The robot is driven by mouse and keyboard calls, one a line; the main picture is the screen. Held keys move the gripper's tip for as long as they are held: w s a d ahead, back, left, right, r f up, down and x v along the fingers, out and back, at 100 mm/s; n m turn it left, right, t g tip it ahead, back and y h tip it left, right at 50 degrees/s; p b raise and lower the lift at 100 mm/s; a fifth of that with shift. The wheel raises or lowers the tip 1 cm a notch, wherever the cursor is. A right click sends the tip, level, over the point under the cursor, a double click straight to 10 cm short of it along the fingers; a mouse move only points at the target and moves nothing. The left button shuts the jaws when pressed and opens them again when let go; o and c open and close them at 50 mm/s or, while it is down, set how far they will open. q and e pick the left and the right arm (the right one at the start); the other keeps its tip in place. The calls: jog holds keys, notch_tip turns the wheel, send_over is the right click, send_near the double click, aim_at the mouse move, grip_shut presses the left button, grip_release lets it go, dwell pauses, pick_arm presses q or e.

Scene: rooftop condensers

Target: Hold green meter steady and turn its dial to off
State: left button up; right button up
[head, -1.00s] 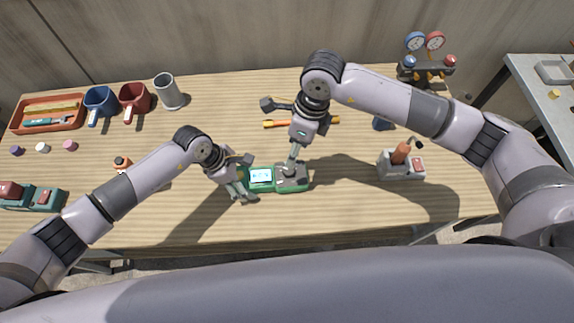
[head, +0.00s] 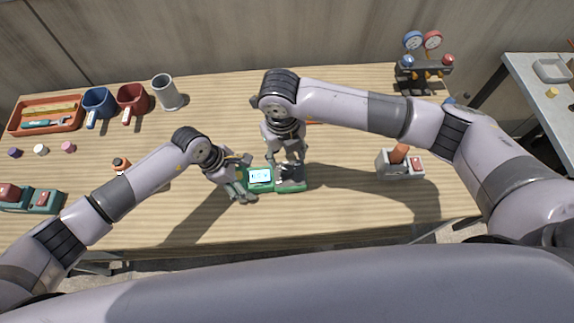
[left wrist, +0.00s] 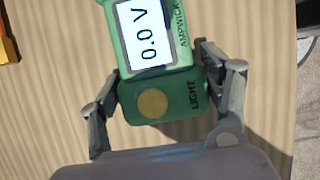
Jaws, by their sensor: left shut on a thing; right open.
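The green meter (head: 259,187) lies on the wooden table near its front edge. Its lit screen reads "0.0 V" in the left wrist view, where the meter's end (left wrist: 180,98) with a round yellow button shows. My left gripper (head: 243,180) is shut on this end, a finger on each side; its fingers also show in the left wrist view (left wrist: 168,105). My right gripper (head: 290,165) is open, pointing down over the other end of the meter, where the dial is. The dial is mostly hidden behind it, and I cannot tell whether the fingers touch it.
A gauge set (head: 425,75) stands at the back right. A grey holder (head: 388,164) with a red-orange item is right of the meter. Blue (head: 100,101) and red (head: 133,102) cups, a grey cylinder (head: 169,93) and an orange tray (head: 20,126) are at the back left.

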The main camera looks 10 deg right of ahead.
aim_at(287, 170)
notch_tip(287, 170, down, 7)
jog(key=shift+d+f, duration=0.15)
jog(key=shift+f, duration=0.05)
jog(key=shift+c, duration=0.4)
grip_shut()
dwell(0.3)
